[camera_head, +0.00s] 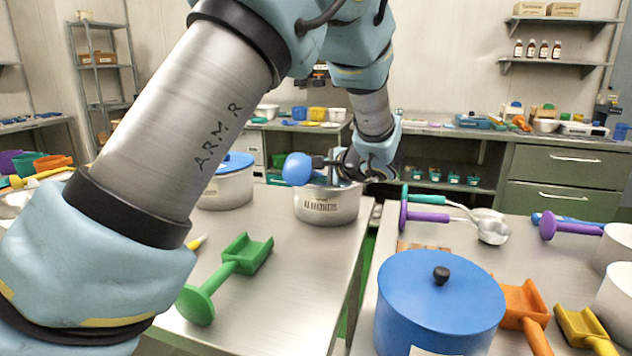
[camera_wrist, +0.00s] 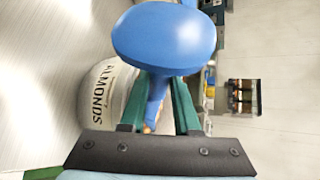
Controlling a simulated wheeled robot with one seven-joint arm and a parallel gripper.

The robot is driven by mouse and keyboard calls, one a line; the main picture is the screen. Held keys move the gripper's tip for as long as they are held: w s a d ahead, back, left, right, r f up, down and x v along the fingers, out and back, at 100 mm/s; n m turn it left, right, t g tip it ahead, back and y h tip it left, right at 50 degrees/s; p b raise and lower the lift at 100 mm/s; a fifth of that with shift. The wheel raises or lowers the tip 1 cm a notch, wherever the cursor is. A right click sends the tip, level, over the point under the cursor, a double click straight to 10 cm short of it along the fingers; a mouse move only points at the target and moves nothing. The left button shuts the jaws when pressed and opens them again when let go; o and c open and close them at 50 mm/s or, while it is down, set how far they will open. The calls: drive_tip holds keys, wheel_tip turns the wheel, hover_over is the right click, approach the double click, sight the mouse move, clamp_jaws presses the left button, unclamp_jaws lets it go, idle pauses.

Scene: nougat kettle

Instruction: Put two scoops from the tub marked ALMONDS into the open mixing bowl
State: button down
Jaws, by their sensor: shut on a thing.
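The tub marked ALMONDS (camera_head: 325,207) is a pale round pot near the far right corner of the left table. Its lettering also shows in the wrist view (camera_wrist: 100,92). My gripper (camera_head: 333,164) is over its mouth, shut on a blue scoop (camera_head: 297,169). In the wrist view the scoop's round blue knob (camera_wrist: 165,37) stands out beyond my green fingers (camera_wrist: 161,104). The scoop's cup is hidden, so I cannot tell whether it is inside the tub or holds almonds. A metal rim at the left edge (camera_head: 10,205), partly behind my arm, may be the mixing bowl.
A pot with a blue lid (camera_head: 225,188) stands left of the tub. A green scoop (camera_head: 228,275) lies in front. A gap separates the tables.

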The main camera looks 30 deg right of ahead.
sight(307, 164)
drive_tip(key=shift+s+a+f+b, duration=0.1)
drive_tip(key=shift+f+b, duration=0.3)
drive_tip(key=shift+b, duration=0.3)
drive_tip(key=b, duration=0.2)
drive_tip(key=f+b, duration=0.1)
drive_tip(key=b, duration=0.1)
drive_tip(key=shift+s+a+f+n+t+h, duration=0.1)
drive_tip(key=shift+s+a+n+t+h, duration=0.2)
drive_tip(key=shift+a+n, duration=0.1)
drive_tip(key=shift+b, duration=0.55)
drive_tip(key=shift+s+a+b, duration=0.1)
drive_tip(key=shift+a+b, duration=0.05)
drive_tip(key=shift+b, duration=0.55)
drive_tip(key=shift+s+a+r+n+t+h+b, duration=0.25)
drive_tip(key=shift+a+r+n+b, duration=0.2)
drive_tip(key=shift+r+b, duration=0.7)
drive_tip(key=shift+s+a+r+n+t+h+b, duration=0.2)
drive_tip(key=shift+a+r+n+t+b, duration=0.4)
drive_tip(key=shift+b, duration=0.95)
drive_tip(key=shift+s+a+r+n+t+h+b, duration=0.15)
drive_tip(key=shift+s+a+r+b, duration=0.1)
drive_tip(key=shift+r+b, duration=1)
drive_tip(key=shift+s+a+r, duration=0.1)
drive_tip(key=shift+a+r, duration=0.05)
drive_tip(key=shift+r, duration=1.2)
drive_tip(key=shift+s+a+r, duration=0.1)
drive_tip(key=shift+a+r, duration=0.05)
drive_tip(key=shift+r, duration=1.2)
drive_tip(key=shift+p, duration=0.3)
